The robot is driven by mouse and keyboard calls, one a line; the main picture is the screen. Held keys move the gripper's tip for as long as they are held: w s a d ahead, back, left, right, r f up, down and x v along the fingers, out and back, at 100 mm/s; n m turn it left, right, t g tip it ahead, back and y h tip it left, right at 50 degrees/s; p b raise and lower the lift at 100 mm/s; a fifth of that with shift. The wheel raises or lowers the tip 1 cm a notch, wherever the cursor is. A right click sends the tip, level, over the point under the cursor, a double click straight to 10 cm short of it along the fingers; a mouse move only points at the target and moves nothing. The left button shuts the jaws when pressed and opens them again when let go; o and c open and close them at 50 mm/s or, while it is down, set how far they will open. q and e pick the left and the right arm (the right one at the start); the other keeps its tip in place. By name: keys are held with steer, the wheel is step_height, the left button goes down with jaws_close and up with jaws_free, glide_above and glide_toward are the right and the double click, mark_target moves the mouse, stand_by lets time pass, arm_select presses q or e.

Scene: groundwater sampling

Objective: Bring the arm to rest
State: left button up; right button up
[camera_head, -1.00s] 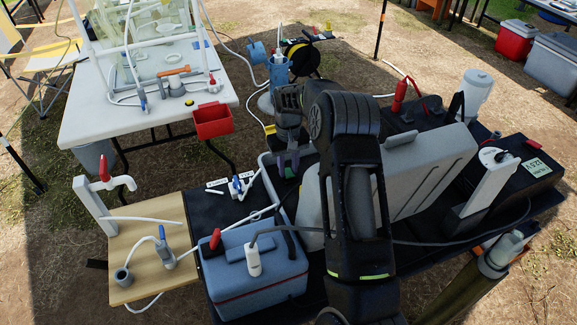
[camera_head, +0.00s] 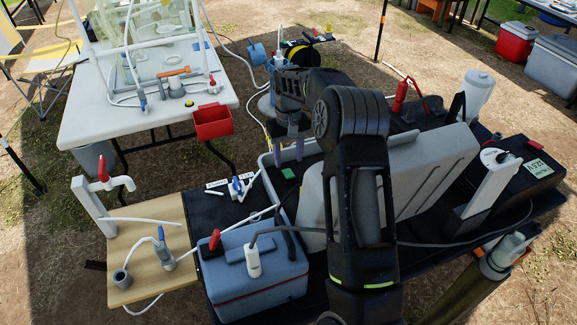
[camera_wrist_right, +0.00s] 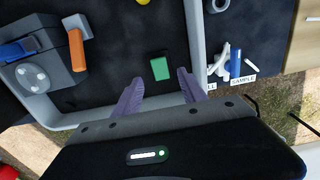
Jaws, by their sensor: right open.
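My right gripper (camera_head: 289,157) is open and empty, with its purple fingers pointing down over the left part of a grey-rimmed tray. My right arm (camera_head: 355,200) comes up from the bottom of the head view and bends over towards the tray. In the right wrist view the two fingers (camera_wrist_right: 160,77) are spread apart. A small green block (camera_head: 289,174) lies in the tray below the fingers; it also shows in the wrist view (camera_wrist_right: 160,68), beyond the fingertips and apart from them. My left gripper is not in view.
A blue cooler (camera_head: 262,275) stands in front, and a large grey case (camera_head: 425,175) is right of my arm. A wooden board (camera_head: 140,240) with a tap is at left. A white table (camera_head: 85,110) with a red bin (camera_head: 212,121) is behind left.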

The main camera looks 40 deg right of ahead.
steer(key=shift+r, duration=1.4)
